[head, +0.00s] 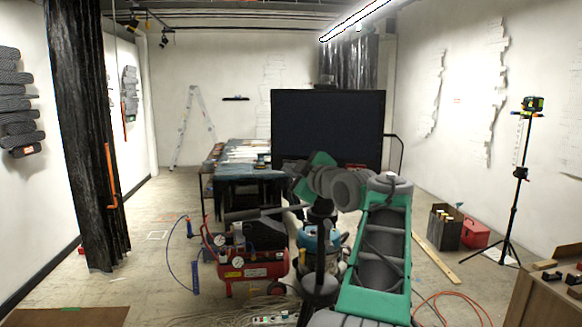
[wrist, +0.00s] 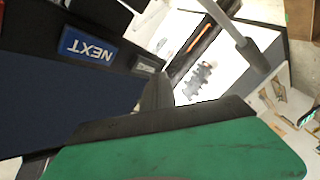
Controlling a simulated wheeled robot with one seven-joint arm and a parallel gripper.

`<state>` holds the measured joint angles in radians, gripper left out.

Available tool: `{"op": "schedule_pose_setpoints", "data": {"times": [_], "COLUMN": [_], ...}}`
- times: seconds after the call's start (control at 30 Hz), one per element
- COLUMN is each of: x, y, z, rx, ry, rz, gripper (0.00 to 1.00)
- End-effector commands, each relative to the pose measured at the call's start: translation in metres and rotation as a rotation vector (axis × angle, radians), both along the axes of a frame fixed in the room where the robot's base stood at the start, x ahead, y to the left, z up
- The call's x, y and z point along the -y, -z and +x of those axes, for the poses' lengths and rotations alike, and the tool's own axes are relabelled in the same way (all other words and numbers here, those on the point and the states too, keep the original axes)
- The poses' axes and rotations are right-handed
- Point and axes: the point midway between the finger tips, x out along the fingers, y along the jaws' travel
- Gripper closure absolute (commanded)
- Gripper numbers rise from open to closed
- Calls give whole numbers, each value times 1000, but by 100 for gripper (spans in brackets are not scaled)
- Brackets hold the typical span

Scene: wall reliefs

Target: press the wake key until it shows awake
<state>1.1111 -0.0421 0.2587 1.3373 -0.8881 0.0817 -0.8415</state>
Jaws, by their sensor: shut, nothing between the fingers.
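A large dark screen (head: 328,125) stands ahead in the head view, with no readable text on it. In the wrist view a dark navy panel (wrist: 60,110) fills the left, turned in the picture. On its black border is a blue key reading NEXT (wrist: 88,48), upside down. A smaller grey key (wrist: 145,66) sits beside it, its lettering too small to read. I cannot tell which is the wake key. My gripper (wrist: 158,88) is shut and empty, its fingers close to the grey key in the picture; contact cannot be told. In the head view my arm hides part of the screen's lower edge.
A work table (head: 248,172) stands left of the screen. A red compressor (head: 250,272) and a blue vacuum (head: 312,238) are on the floor in front. Floor at left is mostly open.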

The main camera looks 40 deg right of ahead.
Motion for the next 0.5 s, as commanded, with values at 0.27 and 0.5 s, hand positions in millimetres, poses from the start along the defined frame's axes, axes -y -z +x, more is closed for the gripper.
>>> {"op": "schedule_pose_setpoints", "data": {"times": [0.27,0.5], "x": [1,7], "y": [0,0], "z": [0,4], "rx": [0,0], "ry": [0,0], "rz": [0,0], "gripper": [100,100]}}
